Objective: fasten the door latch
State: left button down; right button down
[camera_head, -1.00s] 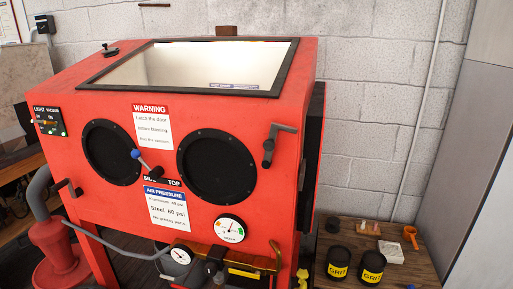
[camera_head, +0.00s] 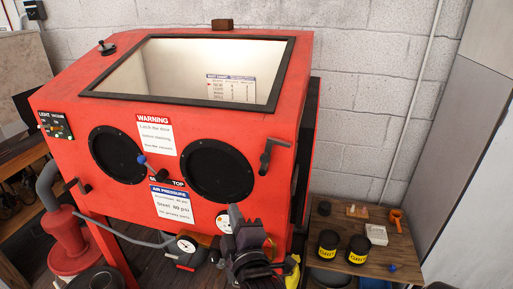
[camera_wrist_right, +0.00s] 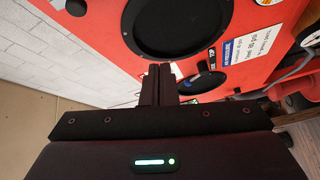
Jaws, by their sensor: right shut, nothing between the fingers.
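The red blasting cabinet (camera_head: 110,105) has a dark crank-shaped latch handle (camera_head: 267,157) on its front, right of the right round glove port (camera_head: 217,171). One arm of the handle points right toward the cabinet's side edge and the other hangs down. My right gripper (camera_head: 235,211) is in front of the cabinet, below and left of the handle and apart from it. In the right wrist view its fingers (camera_wrist_right: 160,72) are shut together and empty, pointing at the red panel. My left gripper is not in view.
A blue-knobbed lever (camera_head: 142,160) sticks out between the ports. A wooden bench (camera_head: 385,252) at right carries black grit tins (camera_head: 358,250) and an orange tool (camera_head: 396,217). A grey hose (camera_head: 48,187) runs at left.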

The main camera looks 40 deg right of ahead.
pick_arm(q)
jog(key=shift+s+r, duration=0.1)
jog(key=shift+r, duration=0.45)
pick_arm(e)
notch_tip(320, 180, up, 8)
jog(key=s+d+h, duration=0.1)
jog(key=s+d, duration=0.1)
jog(key=shift+s+m+t+h, duration=0.3)
jog(key=shift+s+t, duration=0.1)
jog(key=shift+d, duration=0.1)
